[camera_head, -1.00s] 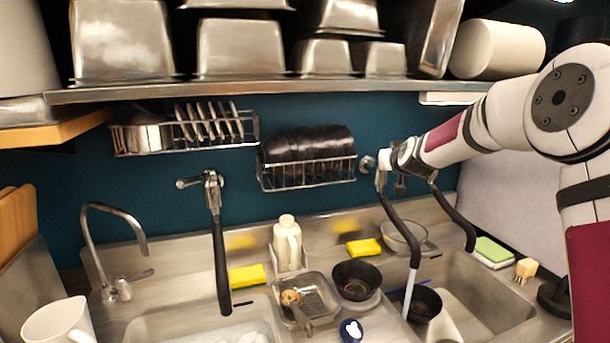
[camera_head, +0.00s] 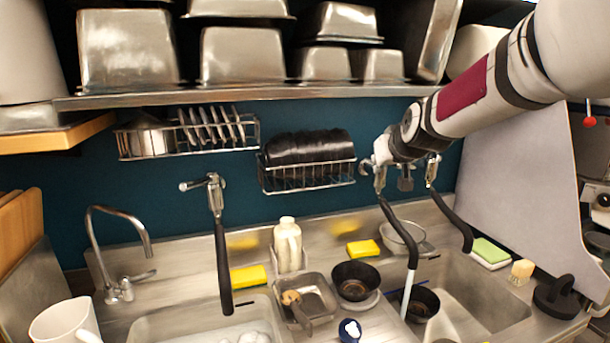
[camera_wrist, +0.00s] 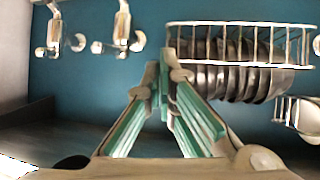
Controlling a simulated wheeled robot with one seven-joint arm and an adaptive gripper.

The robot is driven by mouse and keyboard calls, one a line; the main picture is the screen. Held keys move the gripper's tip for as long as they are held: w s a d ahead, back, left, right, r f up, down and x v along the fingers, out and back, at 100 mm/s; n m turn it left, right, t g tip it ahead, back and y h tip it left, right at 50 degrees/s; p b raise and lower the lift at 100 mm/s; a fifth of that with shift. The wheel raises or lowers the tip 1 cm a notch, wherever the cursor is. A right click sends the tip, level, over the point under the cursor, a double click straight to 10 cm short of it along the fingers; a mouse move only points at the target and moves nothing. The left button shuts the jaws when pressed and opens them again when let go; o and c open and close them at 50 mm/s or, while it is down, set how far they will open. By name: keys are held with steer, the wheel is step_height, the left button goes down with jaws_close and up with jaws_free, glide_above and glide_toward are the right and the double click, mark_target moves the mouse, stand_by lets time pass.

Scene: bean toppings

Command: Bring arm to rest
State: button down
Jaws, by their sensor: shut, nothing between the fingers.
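My gripper (camera_wrist: 160,72) shows in the wrist view with its green-padded fingers converging and their tips together. Nothing shows between them. It faces the blue wall, with the rack of black bowls (camera_wrist: 240,80) beyond its tips to the right and the wall taps (camera_wrist: 122,35) to the upper left. The wrist picture looks upside down. In the head view my arm (camera_head: 470,95) reaches in from the upper right towards the wall taps, and its fingers cannot be made out there.
A metal shelf (camera_head: 250,93) with steel pans runs above. The black bowl rack (camera_head: 310,178) and taps are on the wall. Below, the counter holds a white bottle (camera_head: 288,245), yellow sponges (camera_head: 248,276), a black bowl (camera_head: 355,280) and sinks. A grey panel (camera_head: 520,180) stands at right.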

steer(key=s+f+g, duration=0.2)
steer(key=s+g, duration=0.1)
steer(key=s, duration=1.8)
steer(key=s+d+f+m+g, duration=0.1)
steer(key=s+f+g, duration=0.1)
steer(key=s, duration=1.9)
steer(key=shift+s+f+m+g+h, duration=0.3)
steer(key=shift+s+f+g+h, duration=0.1)
steer(key=shift+g, duration=0.1)
steer(key=shift+d, duration=0.1)
